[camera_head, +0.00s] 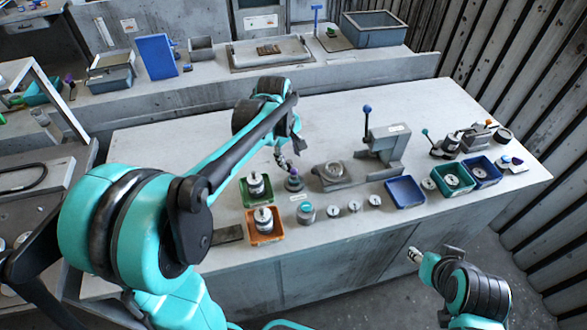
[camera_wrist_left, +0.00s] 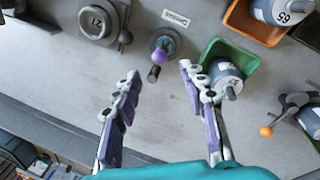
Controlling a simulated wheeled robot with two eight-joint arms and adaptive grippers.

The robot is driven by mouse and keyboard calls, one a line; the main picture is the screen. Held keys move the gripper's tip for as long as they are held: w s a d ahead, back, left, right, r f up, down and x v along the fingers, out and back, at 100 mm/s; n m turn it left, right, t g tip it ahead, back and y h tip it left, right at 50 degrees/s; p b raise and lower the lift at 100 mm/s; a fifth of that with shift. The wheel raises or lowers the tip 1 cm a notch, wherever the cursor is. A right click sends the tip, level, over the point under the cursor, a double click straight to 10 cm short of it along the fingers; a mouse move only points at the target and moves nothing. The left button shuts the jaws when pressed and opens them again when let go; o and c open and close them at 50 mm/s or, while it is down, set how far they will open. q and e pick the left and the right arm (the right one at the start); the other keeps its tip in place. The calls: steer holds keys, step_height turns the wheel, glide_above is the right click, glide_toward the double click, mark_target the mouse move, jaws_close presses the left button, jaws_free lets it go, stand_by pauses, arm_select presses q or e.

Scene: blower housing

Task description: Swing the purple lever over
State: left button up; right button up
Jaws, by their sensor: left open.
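A purple-topped lever (camera_head: 293,171) stands on a small round grey base on the bench, just left of the grey fixture. In the left wrist view its purple part (camera_wrist_left: 161,54) shows beside a dark stub, near the top middle. My left gripper (camera_head: 283,160) is close beside it. The left wrist view shows the fingers (camera_wrist_left: 160,75) open and apart, with the lever ahead of and between the tips and nothing held.
Green (camera_head: 256,190) and orange (camera_head: 264,225) trays with grey cylinders stand close to the lever. The grey fixture (camera_head: 335,175) and a press with a blue knob (camera_head: 367,108) stand to the right. A blue tray (camera_head: 405,191) lies farther right. The bench's back left is clear.

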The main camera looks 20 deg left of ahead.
mark_target(293, 170)
arm_select(q)
steer(key=f+b, duration=0.1)
steer(key=f, duration=0.1)
steer(key=w+f+b, duration=0.1)
steer(key=f, duration=0.2)
steer(key=f+b, duration=0.1)
steer(key=f, duration=0.2)
steer(key=shift+w+d, duration=0.25)
steer(key=shift+w, duration=0.1)
steer(key=shift+r, duration=0.1)
jaws_close()
